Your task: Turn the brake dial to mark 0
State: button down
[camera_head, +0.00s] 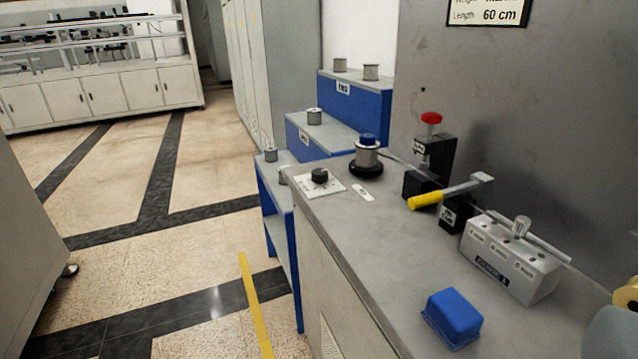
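The brake dial is a small black knob (319,175) on a white square plate (322,187) at the far left corner of the grey bench top (375,235). The marks on the plate are too small to read, so I cannot tell which mark the knob points to. A spool with a blue top (368,155) stands upright on a black round base just right of the dial. My gripper does not show in this view, and nothing touches the dial.
A black stand with a red knob (431,119), a yellow-handled lever (427,200), a grey block with labels (510,258) and a blue box (452,316) occupy the bench. Blue stepped shelves (354,104) with spools stand behind. Open floor (165,270) lies left.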

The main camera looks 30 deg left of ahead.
aim_at(319, 175)
jog(key=i+j+z, duration=0.25)
jog(key=i+j, duration=0.15)
jog(key=j, duration=0.2)
jog(key=i+j+z, duration=0.15)
jog(key=j, duration=0.2)
jog(key=i, duration=0.05)
